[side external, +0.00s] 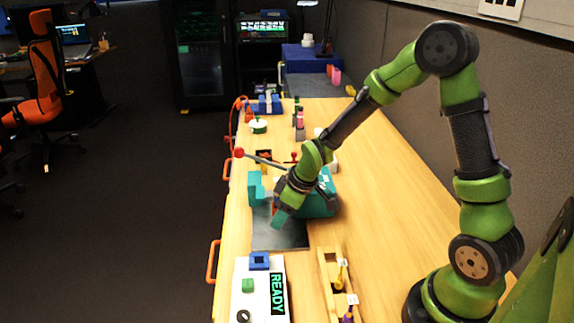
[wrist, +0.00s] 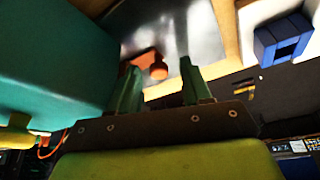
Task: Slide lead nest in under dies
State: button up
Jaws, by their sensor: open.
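A teal press (side external: 318,205) stands mid-table with a long lever ending in a red ball (side external: 239,153). My gripper (side external: 277,222) is low in front of it, over a dark plate (side external: 280,238). In the wrist view my gripper (wrist: 160,78) is open, its two green fingers apart. An orange piece with a round knob (wrist: 158,70), which looks like the lead nest, lies on the shiny plate (wrist: 185,30). The knob shows between the fingertips; I cannot tell contact. The teal body (wrist: 55,55) fills the left of the wrist view. The dies are not clearly seen.
The table's right side is clear.

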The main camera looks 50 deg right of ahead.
jog(key=s+a, duration=0.6)
jog(key=s+d+r+m+t, duration=0.1)
jog(key=s+r+m, duration=0.3)
jog(key=r, duration=0.6)
jog(key=s+d+r+m+t, duration=0.2)
jog(key=s+r+m, duration=0.2)
jog(key=s+r, duration=0.4)
notch_tip(320, 180, up, 3)
jog(key=shift+d, duration=0.25)
